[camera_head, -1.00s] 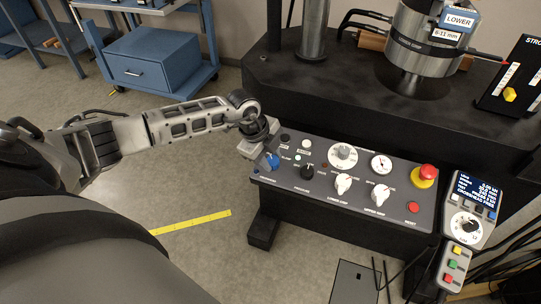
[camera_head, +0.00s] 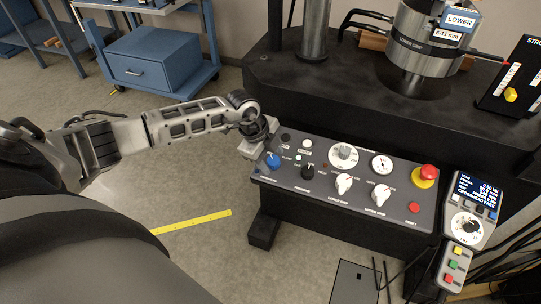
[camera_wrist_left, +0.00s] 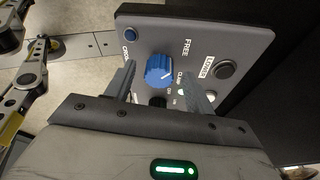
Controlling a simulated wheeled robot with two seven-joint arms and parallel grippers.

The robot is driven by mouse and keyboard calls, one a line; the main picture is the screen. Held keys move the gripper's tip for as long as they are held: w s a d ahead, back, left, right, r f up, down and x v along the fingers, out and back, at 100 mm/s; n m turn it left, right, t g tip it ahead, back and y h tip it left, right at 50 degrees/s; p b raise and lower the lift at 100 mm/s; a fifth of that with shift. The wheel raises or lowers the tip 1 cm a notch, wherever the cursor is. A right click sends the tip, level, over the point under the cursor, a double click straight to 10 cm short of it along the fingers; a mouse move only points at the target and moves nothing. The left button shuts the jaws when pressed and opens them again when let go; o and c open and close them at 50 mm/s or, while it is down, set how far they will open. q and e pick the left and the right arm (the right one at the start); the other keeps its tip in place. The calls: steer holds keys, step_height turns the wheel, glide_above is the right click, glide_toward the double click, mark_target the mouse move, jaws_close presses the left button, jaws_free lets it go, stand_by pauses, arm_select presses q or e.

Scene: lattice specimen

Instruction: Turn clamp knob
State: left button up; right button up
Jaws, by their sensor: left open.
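The blue clamp knob (camera_head: 272,161) sits at the left end of the dark control panel (camera_head: 322,203). In the left wrist view the blue knob (camera_wrist_left: 159,70) has a white mark that seems to point toward the CLAMP label, with FREE printed above it. My left gripper (camera_head: 258,146) is at the panel's left edge, close to the knob. In the wrist view its two fingers (camera_wrist_left: 160,74) are open, one on each side of the knob, with visible gaps; I cannot tell how deep they reach. My right gripper is not in view.
Other controls share the panel: a black knob (camera_head: 307,172), white knobs (camera_head: 343,184) and a red emergency button (camera_head: 424,176). A handheld pendant (camera_head: 466,213) stands at the right. The black machine base (camera_head: 330,100) rises behind.

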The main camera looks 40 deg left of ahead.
arm_select(q)
steer(key=b+v, duration=0.1)
steer(key=v, duration=1.5)
steer(key=shift+b, duration=0.4)
